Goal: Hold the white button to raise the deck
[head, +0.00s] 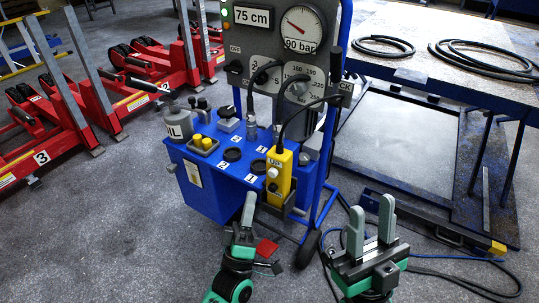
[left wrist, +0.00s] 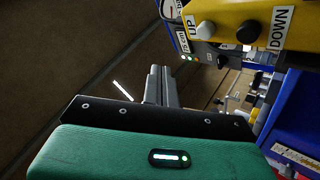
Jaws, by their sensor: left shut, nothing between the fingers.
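The yellow control pendant (head: 281,183) stands in a holder at the front right corner of the blue trolley, marked UP near its top. The white button (head: 272,172) is on its face, with a black button below it. In the left wrist view, the pendant (left wrist: 230,12) is at the top; its white button (left wrist: 206,30) is beside UP, the black button (left wrist: 248,32) beside DOWN. My left gripper (head: 250,196) is shut and empty, just in front and left of the pendant; its fingers (left wrist: 161,70) appear apart from the white button. My right gripper (head: 371,210) is open and empty.
The blue trolley (head: 215,205) carries a display (head: 254,17) reading 75 cm and a gauge (head: 300,30) marked 90 bar. Red jacks (head: 75,110) stand left. A table (head: 440,60) with black hoses is at right. Cables lie on the floor near my right gripper.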

